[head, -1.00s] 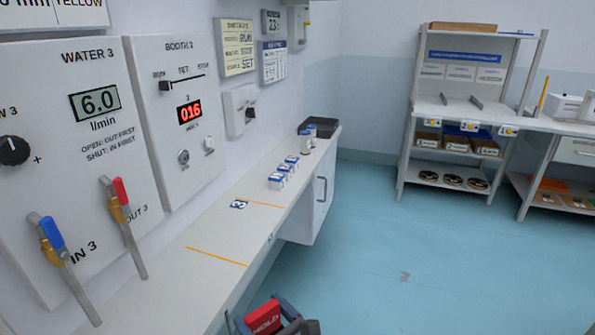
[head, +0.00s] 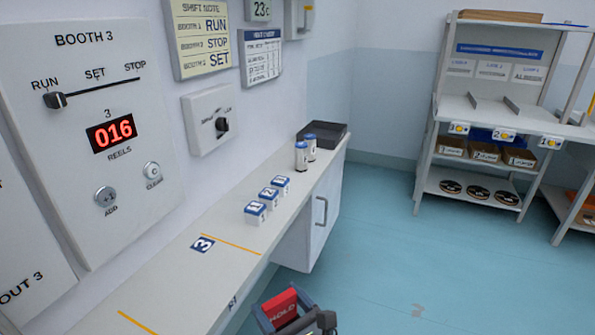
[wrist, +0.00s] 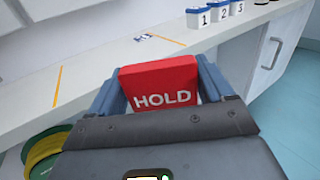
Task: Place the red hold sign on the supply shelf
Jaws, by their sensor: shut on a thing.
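The red hold sign (head: 281,307) is at the bottom of the head view, with white HOLD lettering. My gripper (head: 283,311) is shut on it, and the wrist view shows the sign (wrist: 160,84) upright between the two blue-grey fingers of my gripper (wrist: 160,92). The sign is beside the front edge of the wall counter, in the air. A shelf unit (head: 458,118) stands at the far right across the floor, with numbered bays, brown boxes and reels on its lower levels; I cannot read a label naming it the supply shelf.
The long wall counter (head: 188,276) carries small numbered white boxes (head: 268,197), two white-and-blue containers (head: 302,155) and a black tray (head: 325,134). Booth 3's panel (head: 90,100) is on the left wall. Blue floor (head: 375,240) lies clear between counter and shelf unit.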

